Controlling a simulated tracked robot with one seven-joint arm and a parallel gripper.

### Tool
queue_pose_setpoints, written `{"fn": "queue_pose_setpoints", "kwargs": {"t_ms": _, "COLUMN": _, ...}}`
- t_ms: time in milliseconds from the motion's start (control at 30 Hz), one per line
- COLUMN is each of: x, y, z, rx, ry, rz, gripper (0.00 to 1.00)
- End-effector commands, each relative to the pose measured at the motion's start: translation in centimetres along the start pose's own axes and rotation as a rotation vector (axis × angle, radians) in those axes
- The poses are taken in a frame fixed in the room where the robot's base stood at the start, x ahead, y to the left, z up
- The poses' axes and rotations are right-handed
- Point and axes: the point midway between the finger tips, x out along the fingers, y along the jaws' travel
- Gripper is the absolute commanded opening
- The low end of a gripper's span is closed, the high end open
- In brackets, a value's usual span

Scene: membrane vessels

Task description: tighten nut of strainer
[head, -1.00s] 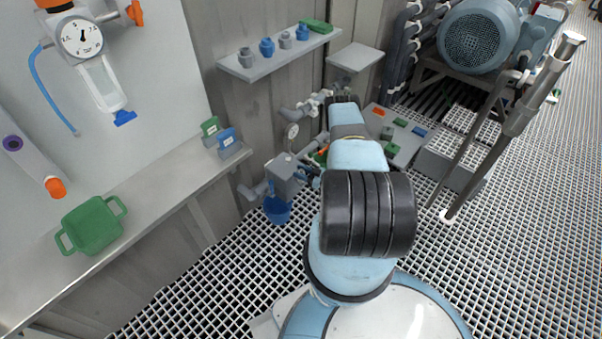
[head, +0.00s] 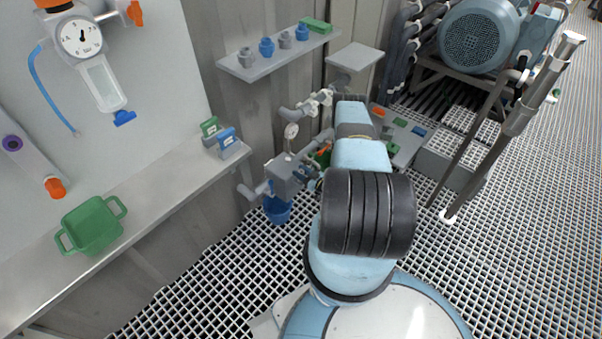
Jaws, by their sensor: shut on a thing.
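The strainer (head: 284,172) is a grey block-shaped fitting on the pipe run by the wall, at the middle of the head view. My arm reaches out past it and bends back toward it. My gripper (head: 313,177) shows only as a small dark part at the strainer's right side, mostly hidden behind my arm. It is shut at the strainer's near right end, where the nut is. The nut itself is too small and covered to make out.
A blue bucket (head: 278,209) is below the strainer. A pressure gauge (head: 291,131) and pipes are close behind. A shelf with grey and blue fittings (head: 266,48) is above. A green basket (head: 92,226) sits on the left bench.

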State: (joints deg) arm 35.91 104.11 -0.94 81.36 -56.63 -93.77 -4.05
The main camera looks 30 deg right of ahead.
Motion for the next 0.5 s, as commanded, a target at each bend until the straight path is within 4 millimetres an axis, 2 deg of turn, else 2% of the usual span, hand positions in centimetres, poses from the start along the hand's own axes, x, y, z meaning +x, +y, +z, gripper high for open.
{"fn": "queue_pose_setpoints", "kwargs": {"t_ms": 500, "x": -0.03, "y": 0.02, "z": 0.04, "rx": 0.003, "ry": -0.001, "rz": 0.493, "gripper": 0.06}}
